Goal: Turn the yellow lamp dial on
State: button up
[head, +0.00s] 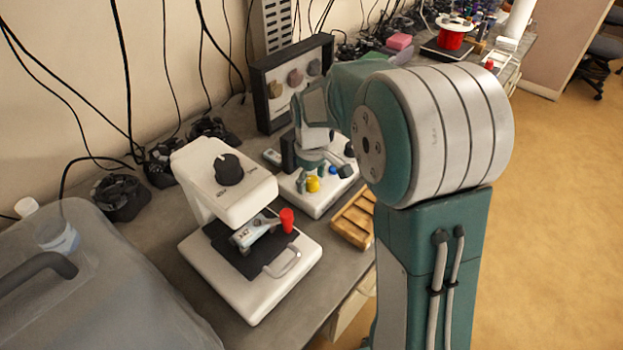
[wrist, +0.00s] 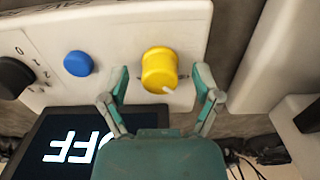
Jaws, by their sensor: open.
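The yellow lamp dial (wrist: 160,70) is a round knob with a white pointer mark on the front of a white panel in the wrist view. It also shows in the head view (head: 313,184) on the white device behind my arm. My gripper (wrist: 161,78) is open, with one finger on each side of the dial. I cannot tell whether the fingers touch it. In the head view my gripper (head: 316,170) is over the white device, partly hidden by my arm. A dark display (wrist: 72,143) below the panel reads OFF, upside down in the wrist view.
A blue button (wrist: 78,64) and a black knob (wrist: 14,77) sit left of the dial. A white press-like machine (head: 225,185) with a red-tipped handle (head: 287,219) stands left of the device. A wooden tray (head: 354,220) lies at the table edge. A translucent bin (head: 100,290) is front left.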

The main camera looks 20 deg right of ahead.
jog(key=shift+c, duration=0.3)
grip_shut()
jog(key=shift+m, duration=0.4)
jog(key=m, duration=0.3)
jog(key=shift+s+m, duration=0.1)
jog(key=shift+m, duration=0.3)
jog(key=m, duration=0.4)
jog(key=shift+f, duration=0.1)
jog(key=m, duration=0.9)
jog(key=shift+m, duration=0.3)
